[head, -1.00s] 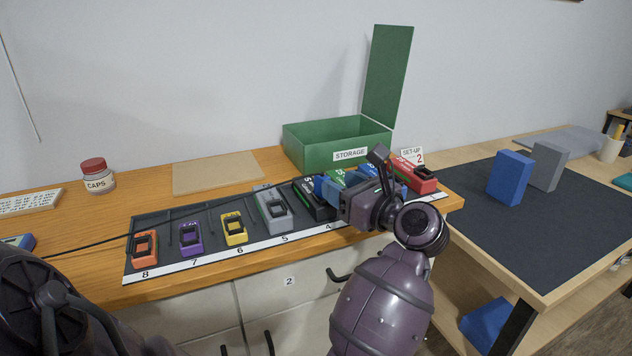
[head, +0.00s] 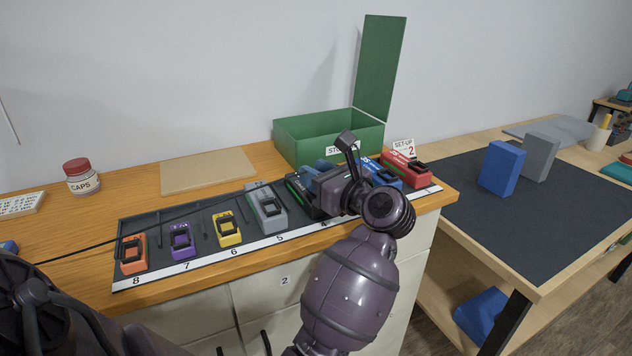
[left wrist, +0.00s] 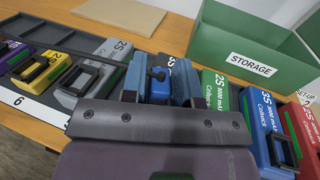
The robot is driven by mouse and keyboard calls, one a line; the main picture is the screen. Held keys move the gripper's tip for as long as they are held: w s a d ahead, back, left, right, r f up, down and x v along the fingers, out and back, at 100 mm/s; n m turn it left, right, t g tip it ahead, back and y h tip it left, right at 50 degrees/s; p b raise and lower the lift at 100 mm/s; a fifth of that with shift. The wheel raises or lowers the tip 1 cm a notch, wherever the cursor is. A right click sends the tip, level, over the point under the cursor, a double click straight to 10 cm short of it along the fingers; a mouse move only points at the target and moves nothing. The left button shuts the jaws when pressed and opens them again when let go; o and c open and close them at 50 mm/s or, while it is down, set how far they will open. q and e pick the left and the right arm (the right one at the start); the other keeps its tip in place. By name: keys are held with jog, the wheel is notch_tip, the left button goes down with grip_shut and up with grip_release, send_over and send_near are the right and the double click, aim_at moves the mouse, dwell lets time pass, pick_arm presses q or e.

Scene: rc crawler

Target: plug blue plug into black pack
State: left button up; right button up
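My left gripper (head: 318,182) is above the pack row near slot 4. In the left wrist view its two blue-grey fingers (left wrist: 160,82) stand on either side of a small blue plug (left wrist: 158,74) and appear shut on it. The black pack (head: 297,193) sits in the row between the grey and green packs. It is mostly hidden under the gripper, with a dark edge and green strip showing. I cannot tell whether the plug touches its socket. My right gripper is not in view.
Grey (head: 266,205), yellow (head: 228,228), purple (head: 181,240) and orange (head: 132,252) packs stand left. Blue (head: 383,174) and red (head: 405,168) packs stand right. A green storage box (head: 300,140) is behind. A thin black cable (head: 90,248) crosses the bench from the left.

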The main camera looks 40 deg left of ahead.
pick_arm(q)
grip_shut()
